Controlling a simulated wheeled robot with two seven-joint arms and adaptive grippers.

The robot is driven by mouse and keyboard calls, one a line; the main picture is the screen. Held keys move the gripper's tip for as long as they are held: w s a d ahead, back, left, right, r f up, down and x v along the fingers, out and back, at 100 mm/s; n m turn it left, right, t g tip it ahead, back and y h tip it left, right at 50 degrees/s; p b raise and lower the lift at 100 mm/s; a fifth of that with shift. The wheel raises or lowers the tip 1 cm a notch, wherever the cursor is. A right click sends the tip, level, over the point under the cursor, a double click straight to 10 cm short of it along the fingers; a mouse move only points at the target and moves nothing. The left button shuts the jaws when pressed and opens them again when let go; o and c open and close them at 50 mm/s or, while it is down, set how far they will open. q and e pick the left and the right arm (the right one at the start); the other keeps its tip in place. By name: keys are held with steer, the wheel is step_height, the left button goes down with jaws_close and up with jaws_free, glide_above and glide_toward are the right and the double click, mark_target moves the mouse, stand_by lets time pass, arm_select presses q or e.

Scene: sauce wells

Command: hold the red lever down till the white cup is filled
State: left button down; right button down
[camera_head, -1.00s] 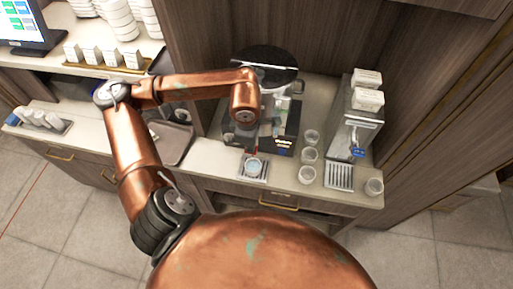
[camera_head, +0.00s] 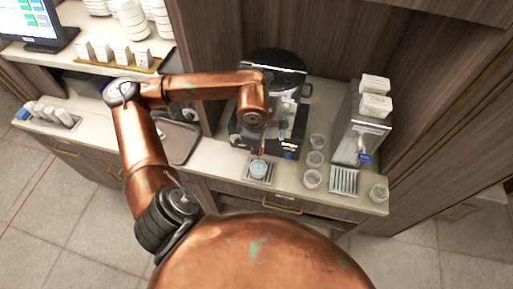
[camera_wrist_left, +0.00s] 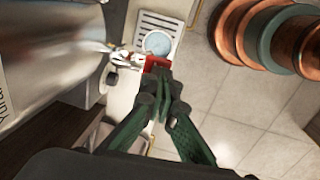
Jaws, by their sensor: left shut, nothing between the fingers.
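The white cup (camera_head: 258,171) stands on a slotted drip tray at the front of the black dispenser (camera_head: 247,139). In the left wrist view the cup (camera_wrist_left: 158,43) shows from above with a pale blue-grey inside; I cannot tell its level. The red lever (camera_wrist_left: 156,62) sticks out beside the cup, below a metal spout. My left gripper (camera_wrist_left: 160,78) is shut and empty, its green fingertips at the lever, seemingly touching it. In the head view my copper wrist covers most of this gripper. My right gripper is not in view.
Several clear cups (camera_head: 312,179) stand right of the dispenser. A second, metal dispenser (camera_head: 360,135) with white boxes on top and its own drip tray (camera_head: 344,181) stands further right. A grey tray (camera_head: 178,143) lies to the left. The counter's front edge is close to the cup.

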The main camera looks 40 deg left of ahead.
arm_select(q)
steer(key=shift+r, duration=0.75)
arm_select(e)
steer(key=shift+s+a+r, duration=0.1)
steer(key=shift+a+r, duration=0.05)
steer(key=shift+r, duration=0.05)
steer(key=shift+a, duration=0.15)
arm_select(q)
steer(key=shift+r, duration=0.15)
